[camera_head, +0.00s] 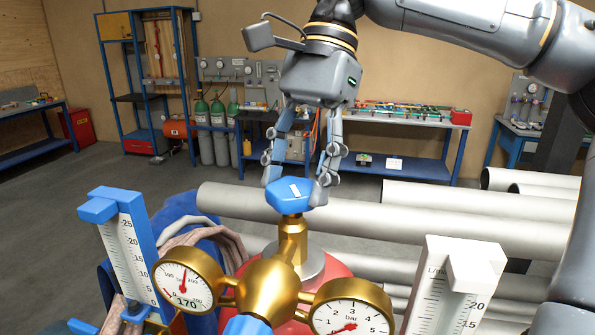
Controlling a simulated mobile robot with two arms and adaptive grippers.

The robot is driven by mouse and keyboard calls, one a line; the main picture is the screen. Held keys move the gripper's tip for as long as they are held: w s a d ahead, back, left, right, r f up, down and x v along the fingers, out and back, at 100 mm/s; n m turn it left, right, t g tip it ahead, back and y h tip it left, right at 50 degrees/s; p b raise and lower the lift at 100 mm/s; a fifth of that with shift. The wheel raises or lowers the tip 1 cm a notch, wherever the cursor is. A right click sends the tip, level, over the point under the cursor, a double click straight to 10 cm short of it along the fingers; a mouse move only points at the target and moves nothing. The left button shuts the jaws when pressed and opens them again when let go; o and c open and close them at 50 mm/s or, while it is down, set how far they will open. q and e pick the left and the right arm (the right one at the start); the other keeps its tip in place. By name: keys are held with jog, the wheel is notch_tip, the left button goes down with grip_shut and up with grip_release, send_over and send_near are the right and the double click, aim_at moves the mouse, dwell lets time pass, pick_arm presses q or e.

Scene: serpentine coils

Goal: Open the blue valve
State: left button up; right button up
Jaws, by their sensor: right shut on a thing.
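The blue valve (291,195) is a faceted blue knob with a white mark on top, on a brass stem above a brass regulator body (268,291). My right gripper (293,190) comes down from above with its fingers on either side of the knob, shut on it. My left gripper is not in view.
A blue-framed flow meter (124,245) stands at the left and a white one (454,290) at the right. Large grey pipes (450,228) lie behind the regulator. Workbenches and green-topped cylinders (218,125) stand along the far wall. The floor at the left is clear.

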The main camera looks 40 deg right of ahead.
jog(key=o, duration=1.2)
jog(key=shift+c, duration=0.2)
jog(key=v, duration=0.7)
jog(key=shift+r, duration=0.2)
jog(key=shift+w+d, duration=0.1)
jog(key=shift+d, duration=0.05)
